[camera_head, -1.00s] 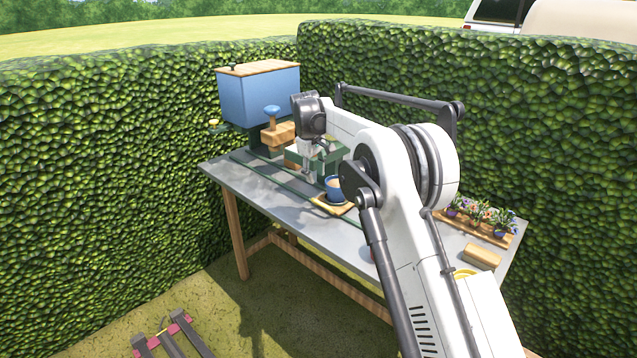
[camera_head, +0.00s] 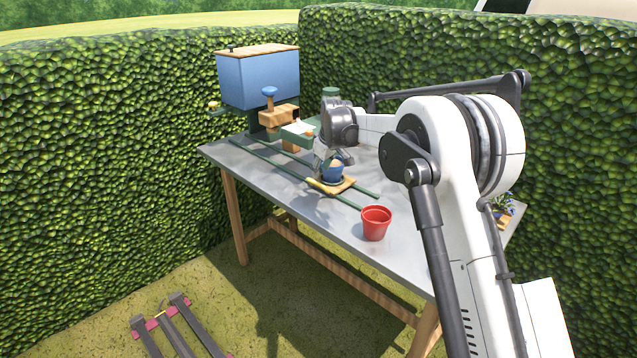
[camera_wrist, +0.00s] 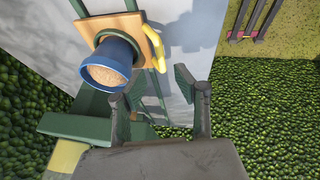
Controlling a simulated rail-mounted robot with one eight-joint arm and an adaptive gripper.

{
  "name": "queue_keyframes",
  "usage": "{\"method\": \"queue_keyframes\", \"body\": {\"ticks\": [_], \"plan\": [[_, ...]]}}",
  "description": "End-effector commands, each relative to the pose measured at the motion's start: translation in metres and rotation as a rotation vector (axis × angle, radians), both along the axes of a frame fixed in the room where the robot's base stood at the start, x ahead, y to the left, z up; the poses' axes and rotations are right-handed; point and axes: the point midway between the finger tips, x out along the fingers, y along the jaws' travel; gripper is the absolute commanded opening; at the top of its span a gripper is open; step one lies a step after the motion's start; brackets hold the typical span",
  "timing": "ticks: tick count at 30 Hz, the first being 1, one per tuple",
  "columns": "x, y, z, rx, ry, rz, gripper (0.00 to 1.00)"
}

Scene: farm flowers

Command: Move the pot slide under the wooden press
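The pot slide is a wooden board (camera_head: 347,186) with a yellow handle (camera_head: 318,187), sitting on green rails (camera_head: 268,162). A blue pot (camera_head: 338,181) filled with brown material stands on it. The wooden press (camera_head: 279,115), a wooden block under a blue knob (camera_head: 269,91), is farther back and left, not above the pot. My gripper (camera_head: 325,165) is close by the pot and partly overlaps it. In the wrist view my gripper (camera_wrist: 162,98) is open and empty. The board (camera_wrist: 88,27), blue pot (camera_wrist: 108,55) and yellow handle (camera_wrist: 153,47) show there, the handle just beyond the fingers.
A blue hopper (camera_head: 258,80) with a wooden lid stands behind the press. A red pot (camera_head: 376,223) stands near the front edge of the grey table (camera_head: 226,163). Flowers (camera_head: 503,205) are at the right, mostly behind my arm. Hedges enclose the table.

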Motion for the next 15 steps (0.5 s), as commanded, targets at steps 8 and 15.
{"method": "queue_keyframes", "body": {"ticks": [8, 15], "plan": [[0.018, 0.009, -0.044, 0.0, 0.0, 0.0, 0.3], [0.025, 0.013, -0.062, 0.0, 0.0, 0.0, 0.3]]}}
